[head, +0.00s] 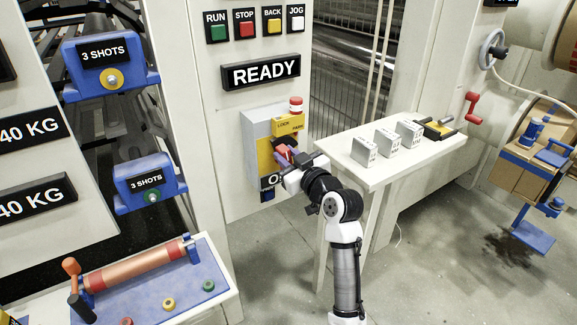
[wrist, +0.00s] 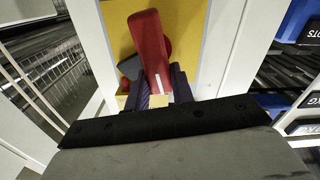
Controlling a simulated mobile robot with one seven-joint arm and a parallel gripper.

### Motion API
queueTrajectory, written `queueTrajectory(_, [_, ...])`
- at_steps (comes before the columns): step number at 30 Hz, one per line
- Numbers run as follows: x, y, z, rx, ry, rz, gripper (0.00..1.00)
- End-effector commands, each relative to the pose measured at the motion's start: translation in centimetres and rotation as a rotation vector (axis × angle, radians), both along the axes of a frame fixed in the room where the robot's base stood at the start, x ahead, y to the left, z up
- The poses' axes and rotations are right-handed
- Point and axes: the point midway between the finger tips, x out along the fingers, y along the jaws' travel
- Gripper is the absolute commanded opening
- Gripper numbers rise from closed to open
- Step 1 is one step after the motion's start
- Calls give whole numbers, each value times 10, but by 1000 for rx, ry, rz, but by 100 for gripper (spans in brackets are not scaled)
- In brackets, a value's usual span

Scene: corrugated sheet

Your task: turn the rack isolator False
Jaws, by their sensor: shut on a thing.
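The rack isolator (head: 257,128) is a grey box with a yellow plate on the machine panel. A red handle sits on its front and shows large in the wrist view (wrist: 150,45), with a white mark near its lower end. My gripper (head: 287,160) is at the front of the isolator. In the wrist view its dark fingers (wrist: 157,88) are shut on the lower end of the red handle. A label below the plate is partly hidden by my gripper; only an "O" shows clearly.
A white table (head: 340,150) with several grey blocks stands just right of my arm. A "READY" sign (head: 261,71) and several push buttons are above the isolator. A blue tray (head: 185,285) with a copper roller is at the lower left.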

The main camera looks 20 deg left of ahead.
Motion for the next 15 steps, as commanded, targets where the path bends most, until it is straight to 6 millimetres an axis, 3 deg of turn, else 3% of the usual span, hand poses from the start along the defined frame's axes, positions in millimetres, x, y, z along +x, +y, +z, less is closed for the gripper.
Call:
queueTrajectory(1, [-1, 1, -9, -26, -39, 1, 1])
queueTrajectory(15, [-10, 7, -13, -300, -388, 1, 1])
